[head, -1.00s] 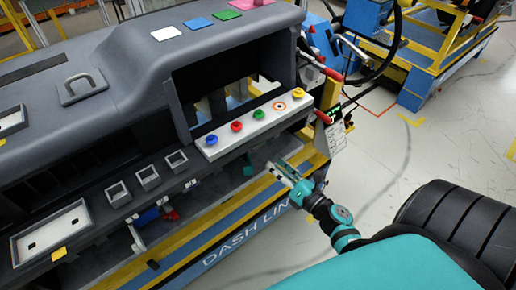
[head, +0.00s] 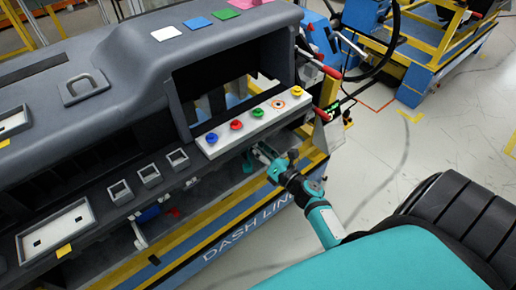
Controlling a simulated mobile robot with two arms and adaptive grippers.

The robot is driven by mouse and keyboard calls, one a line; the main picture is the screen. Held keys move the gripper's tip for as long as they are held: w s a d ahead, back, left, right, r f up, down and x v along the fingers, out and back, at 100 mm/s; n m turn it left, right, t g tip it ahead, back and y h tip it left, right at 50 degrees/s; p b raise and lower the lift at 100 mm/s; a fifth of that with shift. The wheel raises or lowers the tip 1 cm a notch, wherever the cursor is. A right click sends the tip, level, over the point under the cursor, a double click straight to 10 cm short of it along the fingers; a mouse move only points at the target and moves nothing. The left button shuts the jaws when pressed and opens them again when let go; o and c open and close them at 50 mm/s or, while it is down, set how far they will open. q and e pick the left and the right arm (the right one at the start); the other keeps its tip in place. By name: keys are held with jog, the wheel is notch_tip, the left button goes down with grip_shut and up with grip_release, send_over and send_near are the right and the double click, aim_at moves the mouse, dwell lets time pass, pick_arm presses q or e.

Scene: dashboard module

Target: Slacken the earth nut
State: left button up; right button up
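I cannot pick out the earth nut in the head view; it may be hidden or too small to see. My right gripper (head: 260,153) is just below the strip, at the underside edge of the module. Its fingertips are small and partly hidden there, so I cannot tell its opening or any contact. My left gripper is not in view.
Several small square sockets (head: 149,174) and a white-floored tray (head: 56,228) line the module's front ledge. A yellow and blue frame (head: 235,232) runs below. Red-handled tools (head: 322,69) hang at the module's right end. The floor (head: 385,150) to the right is clear.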

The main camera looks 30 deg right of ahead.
grip_shut()
